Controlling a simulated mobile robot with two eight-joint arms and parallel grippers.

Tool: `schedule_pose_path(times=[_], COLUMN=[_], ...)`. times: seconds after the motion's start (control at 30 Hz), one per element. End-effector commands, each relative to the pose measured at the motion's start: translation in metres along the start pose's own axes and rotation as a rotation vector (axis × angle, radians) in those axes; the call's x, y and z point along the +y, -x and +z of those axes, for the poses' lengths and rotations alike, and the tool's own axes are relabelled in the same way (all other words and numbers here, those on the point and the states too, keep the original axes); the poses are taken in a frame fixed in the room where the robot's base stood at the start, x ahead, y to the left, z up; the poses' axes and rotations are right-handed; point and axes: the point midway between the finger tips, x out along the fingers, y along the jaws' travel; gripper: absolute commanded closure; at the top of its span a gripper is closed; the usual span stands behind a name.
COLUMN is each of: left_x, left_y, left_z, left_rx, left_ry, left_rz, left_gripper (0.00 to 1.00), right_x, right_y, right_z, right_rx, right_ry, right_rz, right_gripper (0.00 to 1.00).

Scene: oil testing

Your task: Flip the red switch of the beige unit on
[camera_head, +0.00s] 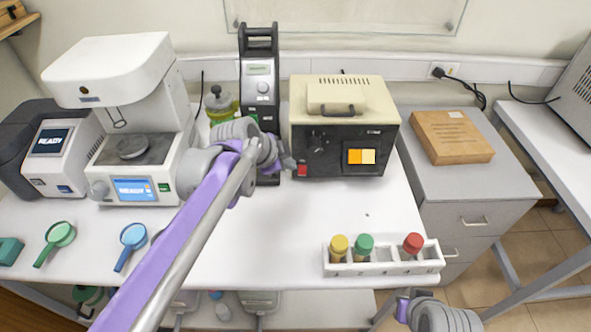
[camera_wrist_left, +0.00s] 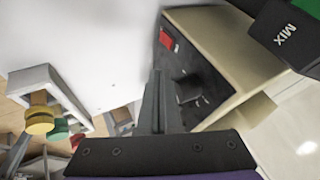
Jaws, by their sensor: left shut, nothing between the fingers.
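The beige unit (camera_head: 343,92) stands at the back right of the white table, with a dark front panel. Its red switch (camera_head: 303,170) sits at the lower left of that panel. In the left wrist view the red switch (camera_wrist_left: 166,39) shows on the dark panel, beyond the fingers. My left gripper (camera_head: 288,163) is shut and empty, just left of the switch and close to the panel. Whether it touches the switch, I cannot tell. In the left wrist view the shut fingers (camera_wrist_left: 158,103) point toward the panel. At the bottom right, part of my right arm shows, but its fingertips are not visible.
A black stand device (camera_head: 260,70) is left of the beige unit. A white rack (camera_head: 381,265) with yellow, green and red capped vials stands at the front right. White analysers and two magnifier-like tools are at left. A wooden box (camera_head: 452,136) sits on the cabinet. The table's middle is clear.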

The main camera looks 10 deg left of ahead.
Motion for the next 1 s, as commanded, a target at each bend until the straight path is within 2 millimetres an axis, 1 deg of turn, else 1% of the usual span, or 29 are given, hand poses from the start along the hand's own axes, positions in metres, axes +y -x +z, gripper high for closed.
schedule_pose_path(times=[0.03, 0.1, 0.23, 0.37, 0.8, 0.87, 0.93, 0.97, 1.0], left_x=[-0.002, -0.004, -0.006, -0.006, -0.006, -0.002, 0.008, 0.016, 0.027], left_y=[0.009, 0.018, 0.027, 0.03, 0.03, 0.031, 0.033, 0.035, 0.038], left_z=[0.0, 0.0, -0.001, -0.001, -0.001, 0.001, 0.006, 0.009, 0.016], left_rx=[-0.001, -0.001, 0.0, 0.0, 0.0, -0.005, -0.018, -0.027, -0.043], left_ry=[0.001, 0.0, 0.001, 0.0, 0.001, 0.015, 0.064, 0.097, 0.153], left_rz=[-0.001, -0.001, 0.0, 0.0, 0.0, 0.001, 0.003, 0.004, 0.004], left_gripper=[1.0, 1.0, 1.0, 1.0, 1.0, 1.0, 1.0, 1.0, 1.0], right_x=[0.0, 0.0, 0.0, 0.0, 0.0, 0.0, 0.0, 0.0, 0.0], right_y=[0.001, 0.001, 0.002, 0.002, 0.002, 0.002, 0.002, 0.002, 0.002], right_z=[-0.001, -0.002, -0.002, -0.002, -0.002, -0.002, -0.002, -0.002, -0.002], right_rx=[0.001, 0.002, 0.002, 0.002, 0.002, 0.002, 0.002, 0.002, 0.002], right_ry=[0.0, 0.0, 0.0, 0.0, 0.0, 0.0, 0.0, 0.0, 0.0], right_rz=[0.0, 0.0, 0.0, 0.0, 0.0, 0.0, 0.0, 0.0, 0.0], right_gripper=[1.0, 1.0, 1.0, 1.0, 1.0, 1.0, 1.0, 1.0, 1.0])
